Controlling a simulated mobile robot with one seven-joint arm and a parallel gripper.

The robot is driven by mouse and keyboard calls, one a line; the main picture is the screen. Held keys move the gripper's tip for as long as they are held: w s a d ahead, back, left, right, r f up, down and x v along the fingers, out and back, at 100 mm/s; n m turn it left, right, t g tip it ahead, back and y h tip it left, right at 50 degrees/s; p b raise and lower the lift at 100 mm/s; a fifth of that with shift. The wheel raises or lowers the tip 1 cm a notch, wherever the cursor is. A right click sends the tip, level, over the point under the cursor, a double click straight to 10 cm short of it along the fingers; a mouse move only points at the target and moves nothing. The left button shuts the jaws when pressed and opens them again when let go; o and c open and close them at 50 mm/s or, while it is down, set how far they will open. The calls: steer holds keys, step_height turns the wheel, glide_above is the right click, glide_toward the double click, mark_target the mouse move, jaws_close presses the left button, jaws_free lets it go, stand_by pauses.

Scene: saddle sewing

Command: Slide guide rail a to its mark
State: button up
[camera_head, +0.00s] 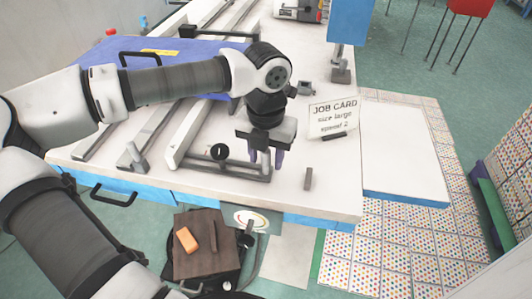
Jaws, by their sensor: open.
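A grey rail (222,168) with a round black knob (220,152) lies near the front of the white table. A pale long rail (200,128) runs back from its left end. I cannot tell which of these is guide rail a; no letter is readable. My gripper (266,160) points down over the right end of the grey rail, with its two purple fingers apart and nothing seen between them. Whether the fingers touch the rail is unclear. A small dark upright bar (308,179), possibly a mark, stands to the right of my gripper.
A job card (334,115) reading "size large, speed 2" stands at the right. A blue sheet (190,62) lies behind my arm. A blue machine post (346,45) stands at the back. A dark stool (205,245) with an orange block is below the front edge.

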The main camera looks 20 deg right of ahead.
jaws_close()
steer(key=shift+s+d+f+b, duration=0.2)
steer(key=shift+d+b, duration=0.15)
steer(key=shift+b, duration=0.45)
steer(key=shift+s+d+r+b, duration=0.2)
steer(key=shift+s+d+b, duration=0.05)
steer(key=shift+d+b, duration=0.1)
jaws_free()
step_height(320, 180, up, 14)
steer(key=shift+b, duration=0.3)
